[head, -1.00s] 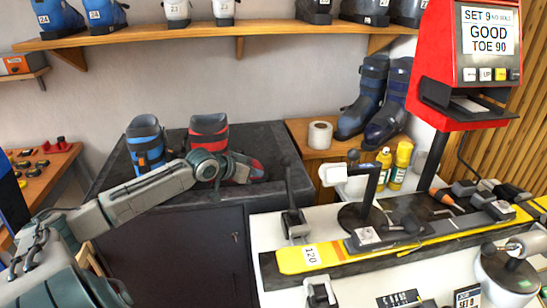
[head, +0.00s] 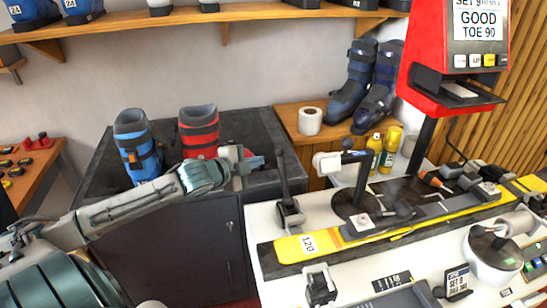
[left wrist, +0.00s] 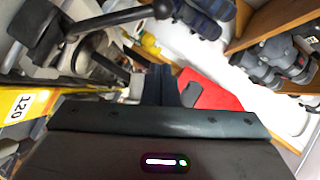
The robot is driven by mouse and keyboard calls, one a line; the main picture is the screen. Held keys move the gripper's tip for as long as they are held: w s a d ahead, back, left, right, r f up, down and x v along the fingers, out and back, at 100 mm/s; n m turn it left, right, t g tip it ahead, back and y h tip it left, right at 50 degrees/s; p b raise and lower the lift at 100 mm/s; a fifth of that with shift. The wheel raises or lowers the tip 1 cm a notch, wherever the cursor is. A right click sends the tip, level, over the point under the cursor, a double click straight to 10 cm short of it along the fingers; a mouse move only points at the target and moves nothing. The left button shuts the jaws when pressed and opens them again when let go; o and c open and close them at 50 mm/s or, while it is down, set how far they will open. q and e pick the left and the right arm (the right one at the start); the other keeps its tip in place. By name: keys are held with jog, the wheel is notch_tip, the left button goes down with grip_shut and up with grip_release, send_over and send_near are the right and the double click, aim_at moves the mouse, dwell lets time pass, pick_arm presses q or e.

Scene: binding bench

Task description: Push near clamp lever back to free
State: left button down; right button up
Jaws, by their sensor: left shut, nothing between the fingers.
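A clamp (head: 291,214) with a black lever (head: 283,172) stands by the left end of the yellow ski (head: 372,225) marked 120. The lever stands nearly upright. A second, smaller clamp (head: 319,287) sits at the bench's front edge, and its lever is hard to make out. My left gripper (head: 258,163) is shut and empty, just left of the upright lever with a small apparent gap. In the left wrist view its dark fingers (left wrist: 170,86) are together, and a black lever with a ball knob (left wrist: 161,9) shows beyond them. My right gripper is not in view.
A black post with a white head (head: 352,195) stands behind the ski. Blue (head: 138,150) and red (head: 199,135) boots stand on the dark cabinet behind my left arm. A red display machine (head: 455,60) rises at the right. Bare white bench top lies around the upright clamp.

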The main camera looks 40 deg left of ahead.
aim_at(277, 154)
pick_arm(q)
jog(key=a+f+p+x, duration=0.1)
jog(key=a+p+x, duration=0.1)
jog(key=x, duration=0.9)
jog(key=shift+a+p, duration=0.2)
jog(key=shift+p, duration=0.4)
jog(key=shift+w+a+f+n+b, duration=0.3)
jog(key=shift+a+f+b, duration=0.2)
jog(key=shift+b, duration=0.55)
jog(key=shift+g, duration=0.3)
jog(key=shift+w, duration=0.1)
jog(key=shift+r, duration=0.1)
